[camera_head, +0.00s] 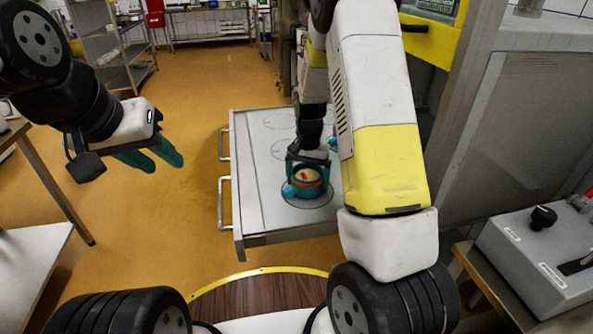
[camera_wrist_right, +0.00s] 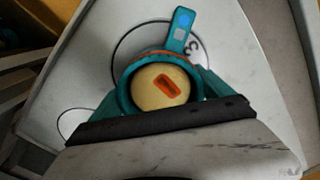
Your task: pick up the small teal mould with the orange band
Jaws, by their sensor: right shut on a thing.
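The small teal mould with the orange band (camera_head: 306,191) is at the near end of the pale worktop, over a drawn circle. In the right wrist view the mould (camera_wrist_right: 123,97) holds a round cream-coloured cheese (camera_wrist_right: 148,92) with an orange mark. Its teal tab with a blue dot (camera_wrist_right: 183,20) points away from the wrist. My right gripper (camera_head: 307,174) is shut on the mould, one teal finger on each side. I cannot tell whether its base touches the worktop. My left gripper (camera_head: 160,157) is open and empty, over the floor at left.
The pale worktop (camera_head: 250,190) has several drawn circles and metal handles on its left side. Another teal thing (camera_head: 341,122) is mostly hidden behind my right arm. A grey control box (camera_head: 540,245) stands at right. A table edge (camera_head: 40,250) is at lower left.

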